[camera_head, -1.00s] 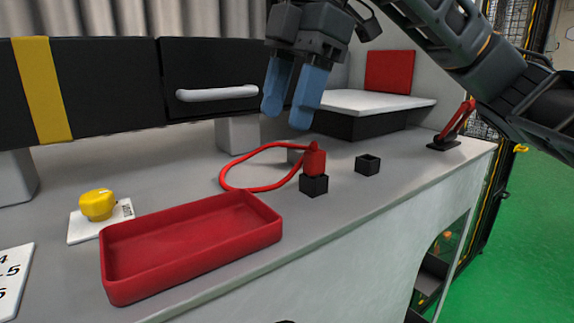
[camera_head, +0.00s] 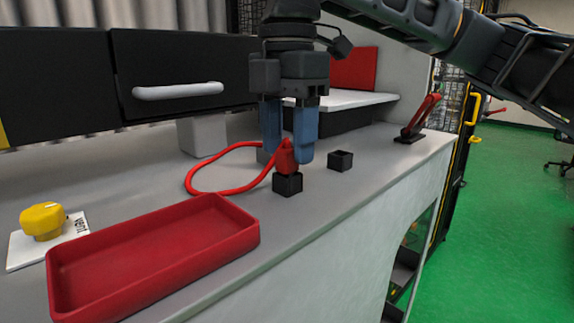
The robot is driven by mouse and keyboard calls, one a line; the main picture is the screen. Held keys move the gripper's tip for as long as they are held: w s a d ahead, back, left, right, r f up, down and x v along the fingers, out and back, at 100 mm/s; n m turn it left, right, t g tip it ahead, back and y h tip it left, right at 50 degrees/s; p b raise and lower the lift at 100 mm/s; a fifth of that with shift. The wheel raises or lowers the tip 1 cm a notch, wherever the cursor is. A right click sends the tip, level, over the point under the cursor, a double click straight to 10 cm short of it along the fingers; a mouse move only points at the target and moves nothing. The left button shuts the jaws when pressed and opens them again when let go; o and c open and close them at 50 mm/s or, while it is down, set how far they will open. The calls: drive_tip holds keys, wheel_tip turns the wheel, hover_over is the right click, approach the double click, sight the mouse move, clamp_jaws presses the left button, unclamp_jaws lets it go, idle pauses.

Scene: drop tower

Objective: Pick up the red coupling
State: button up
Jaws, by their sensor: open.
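The red coupling (camera_head: 287,158) stands upright in a small black square socket (camera_head: 287,184) on the grey bench. A red cable (camera_head: 222,191) runs from its top and loops to the left across the bench. My gripper (camera_head: 288,155) points straight down with its blue fingers open. The fingers are at the height of the coupling, one to its left and one to its right. The right finger is close to the coupling; I cannot tell whether it touches.
An empty black socket (camera_head: 341,160) sits just right of the coupling. A red tray (camera_head: 250,238) lies at the front left, beside a yellow knob (camera_head: 42,220) on a white plate. A black drawer unit (camera_head: 60,75) and a white-topped block (camera_head: 352,103) stand behind. A red-handled lever (camera_head: 423,115) is at right.

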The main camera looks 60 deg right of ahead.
drive_tip(key=shift+f, duration=0.2)
drive_tip(key=c, duration=0.9)
drive_tip(key=shift+r, duration=0.15)
